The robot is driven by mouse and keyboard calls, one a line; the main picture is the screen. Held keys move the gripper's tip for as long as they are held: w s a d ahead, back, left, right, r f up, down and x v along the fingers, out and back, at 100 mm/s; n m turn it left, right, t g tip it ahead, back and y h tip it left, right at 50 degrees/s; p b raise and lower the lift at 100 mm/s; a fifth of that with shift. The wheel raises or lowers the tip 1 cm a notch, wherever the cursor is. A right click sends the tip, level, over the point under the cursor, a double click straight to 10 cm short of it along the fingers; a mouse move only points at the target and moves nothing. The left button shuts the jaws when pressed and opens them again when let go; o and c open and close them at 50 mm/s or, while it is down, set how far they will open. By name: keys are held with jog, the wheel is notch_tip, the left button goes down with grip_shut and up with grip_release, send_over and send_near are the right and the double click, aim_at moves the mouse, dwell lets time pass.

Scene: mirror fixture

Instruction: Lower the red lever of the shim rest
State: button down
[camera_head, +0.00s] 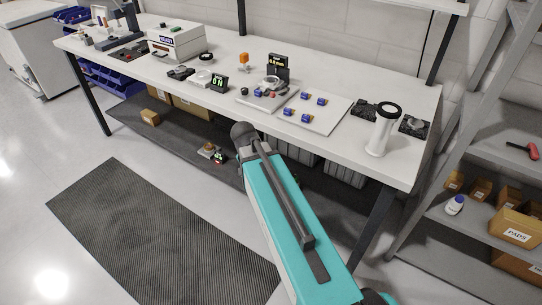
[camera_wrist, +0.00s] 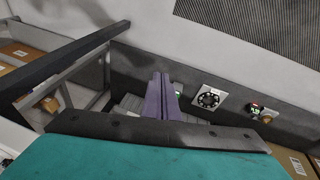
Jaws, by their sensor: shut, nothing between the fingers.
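I cannot make out a red lever for certain in either view. My gripper (camera_wrist: 160,76) shows in the wrist view as two purple-grey fingers pressed together, empty. They point toward the dark lower shelf under the bench and touch nothing that I can see. In the head view my gripper is hidden behind my arm.
The bench top (camera_head: 335,140) stands over a dark lower shelf with cartons and grey bins. A small unit with a green display (camera_head: 217,156) sits on that shelf. A white cylinder (camera_head: 380,132) stands at the bench's right end. A grey rack (camera_head: 475,215) is at right. The floor mat (camera_head: 150,235) is clear.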

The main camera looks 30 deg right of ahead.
jog(key=s+a+f+n+g+y, duration=0.1)
jog(key=s+a+f+n+g, duration=0.1)
jog(key=s+f, duration=0.8)
jog(key=s+a+f+n+g+y, duration=0.1)
jog(key=s+a+f+n, duration=0.4)
jog(key=s+f, duration=0.5)
jog(key=s+a+f+n+g+y, duration=0.1)
jog(key=s+a+f+n+g, duration=0.1)
jog(key=s+a+f, duration=0.4)
jog(key=s+f+n, duration=0.1)
jog(key=s+f, duration=0.3)
jog(key=f, duration=0.2)
jog(key=shift+a+f+g+y, duration=0.3)
jog(key=shift+a+f, duration=0.1)
jog(key=shift+w, duration=0.1)
jog(key=shift+a+n, duration=0.1)
jog(key=shift+n, duration=0.2)
